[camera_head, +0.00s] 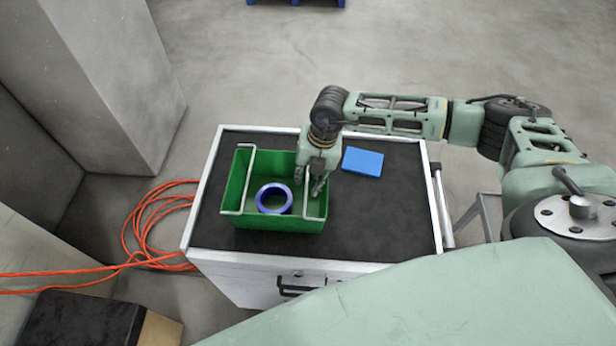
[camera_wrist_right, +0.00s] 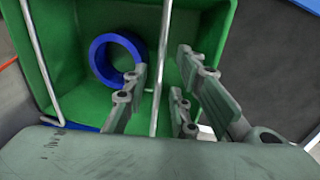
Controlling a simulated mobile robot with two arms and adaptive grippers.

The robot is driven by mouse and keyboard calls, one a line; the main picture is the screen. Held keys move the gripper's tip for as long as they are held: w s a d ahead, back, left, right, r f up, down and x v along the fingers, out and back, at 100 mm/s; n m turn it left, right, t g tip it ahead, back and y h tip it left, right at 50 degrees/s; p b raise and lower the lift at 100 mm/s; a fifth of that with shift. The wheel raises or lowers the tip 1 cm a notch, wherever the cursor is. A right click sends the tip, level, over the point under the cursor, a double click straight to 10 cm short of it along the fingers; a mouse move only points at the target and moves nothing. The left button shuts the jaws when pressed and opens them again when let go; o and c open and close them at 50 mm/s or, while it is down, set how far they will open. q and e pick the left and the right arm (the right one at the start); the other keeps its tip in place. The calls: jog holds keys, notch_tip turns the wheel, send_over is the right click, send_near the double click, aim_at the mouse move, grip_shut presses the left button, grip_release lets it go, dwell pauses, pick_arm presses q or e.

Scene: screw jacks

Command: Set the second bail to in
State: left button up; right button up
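A green crate (camera_head: 238,185) with two thin metal bails stands on the dark top of a cabinet. The first bail (camera_head: 246,180) lies across the left part of the crate's opening. The second bail (camera_head: 305,204) is on the right side, partly hidden by my right gripper (camera_head: 308,184). In the right wrist view, my right gripper (camera_wrist_right: 160,82) is open, with the bar of the second bail (camera_wrist_right: 163,45) between its fingers. I cannot tell whether either finger touches the bar. My left gripper is not in view.
A blue ring (camera_head: 262,195) lies inside the crate. A flat blue box (camera_head: 362,161) lies on the cabinet top (camera_head: 385,215), right of the crate. The cabinet top's right part is otherwise clear. An orange cable (camera_head: 140,225) coils on the floor at left.

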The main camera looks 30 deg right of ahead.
notch_tip(320, 180, up, 11)
jog(key=s+d, duration=0.1)
jog(key=d, duration=0.1)
jog(key=shift+r, duration=0.2)
dwell(0.4)
